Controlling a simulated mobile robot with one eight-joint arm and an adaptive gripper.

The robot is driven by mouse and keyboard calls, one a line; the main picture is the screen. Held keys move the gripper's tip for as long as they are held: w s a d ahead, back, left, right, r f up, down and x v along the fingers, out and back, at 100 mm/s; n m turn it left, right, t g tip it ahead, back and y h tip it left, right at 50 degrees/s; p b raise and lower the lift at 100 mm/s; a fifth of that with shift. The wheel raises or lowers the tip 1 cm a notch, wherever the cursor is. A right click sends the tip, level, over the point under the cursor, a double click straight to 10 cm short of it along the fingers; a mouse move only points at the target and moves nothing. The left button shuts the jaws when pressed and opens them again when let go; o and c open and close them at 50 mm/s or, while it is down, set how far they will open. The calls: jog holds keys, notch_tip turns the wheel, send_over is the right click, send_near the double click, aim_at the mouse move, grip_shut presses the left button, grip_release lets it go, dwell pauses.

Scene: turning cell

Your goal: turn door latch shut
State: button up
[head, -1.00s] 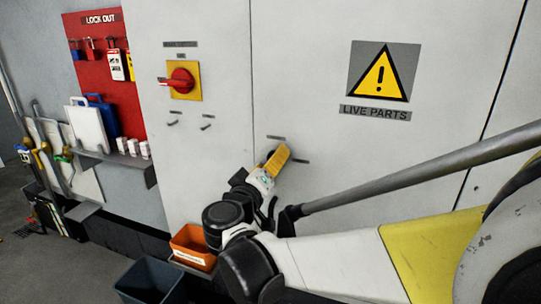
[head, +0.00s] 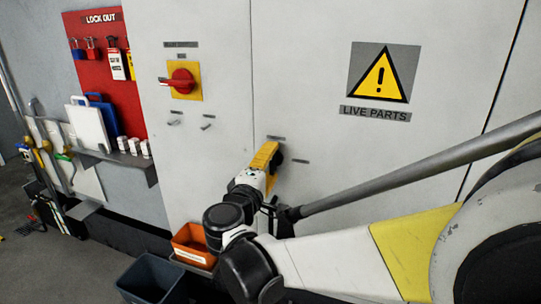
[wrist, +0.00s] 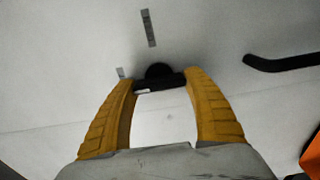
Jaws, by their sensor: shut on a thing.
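The door latch (wrist: 158,72) is a black disc with a short black bar on the pale cabinet door (wrist: 60,60). In the wrist view the bar lies across between the yellow fingertips of my gripper (wrist: 160,84), which is shut on it. In the head view my gripper (head: 266,153) reaches the door. The dark latch (head: 279,157) shows just right of the fingers, mostly hidden by them. Small grey labels sit above (head: 276,137) and right (head: 301,161) of it; their text is too small to read.
A red rotary switch on a yellow plate (head: 181,82) is up and left, with two small hooks (head: 207,127) below. An orange bin (head: 193,247) and a grey bin (head: 152,278) stand below. A warning sign (head: 380,72) is on the door to the right.

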dwell(0.4)
jog(key=o, duration=1.2)
jog(key=shift+s, duration=0.15)
jog(key=v, duration=1.2)
jog(key=shift+d, duration=0.1)
